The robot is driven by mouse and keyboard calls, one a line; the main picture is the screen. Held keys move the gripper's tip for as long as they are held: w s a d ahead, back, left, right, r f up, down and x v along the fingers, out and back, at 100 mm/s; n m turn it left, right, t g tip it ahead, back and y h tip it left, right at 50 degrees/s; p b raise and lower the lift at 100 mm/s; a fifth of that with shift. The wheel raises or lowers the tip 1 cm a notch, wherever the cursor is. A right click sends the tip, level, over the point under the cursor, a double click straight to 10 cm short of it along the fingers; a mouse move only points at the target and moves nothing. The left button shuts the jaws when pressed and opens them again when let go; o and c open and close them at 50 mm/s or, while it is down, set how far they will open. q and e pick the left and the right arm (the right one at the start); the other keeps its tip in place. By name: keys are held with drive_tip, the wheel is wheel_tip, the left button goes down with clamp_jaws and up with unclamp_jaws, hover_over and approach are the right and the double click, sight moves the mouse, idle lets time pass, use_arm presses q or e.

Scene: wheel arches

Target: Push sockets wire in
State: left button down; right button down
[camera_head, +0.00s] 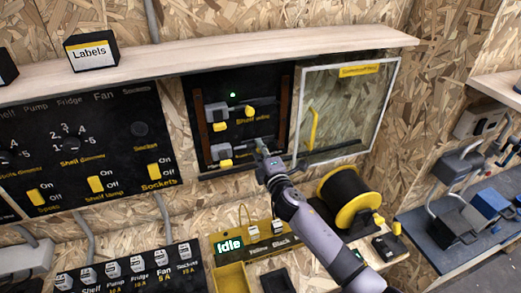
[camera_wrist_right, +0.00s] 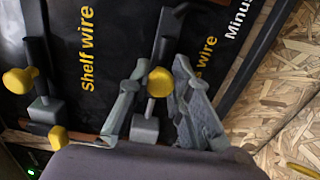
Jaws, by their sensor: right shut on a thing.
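A second yellow knob (camera_wrist_right: 18,80) sits by the "Shelf wire" label. The left gripper is not in view.
The glass cover (camera_head: 375,105) with a yellow handle (camera_head: 312,128) stands open right of the panel. A wooden shelf (camera_head: 240,63) runs above. Below are a black and yellow spool (camera_head: 347,195) and a sign (camera_head: 228,246) reading "Idle". Switches (camera_head: 95,184) are at left.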

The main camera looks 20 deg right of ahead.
drive_tip(key=shift+f, duration=0.1)
drive_tip(key=a, duration=0.3)
drive_tip(key=shift+s+a+b, duration=0.1)
drive_tip(key=shift+a+b, duration=0.15)
drive_tip(key=shift+b, duration=0.15)
drive_tip(key=c, duration=1.9)
unclamp_jaws()
drive_tip(key=o, duration=0.5)
drive_tip(key=s, duration=1.2)
drive_tip(key=shift+d, duration=0.25)
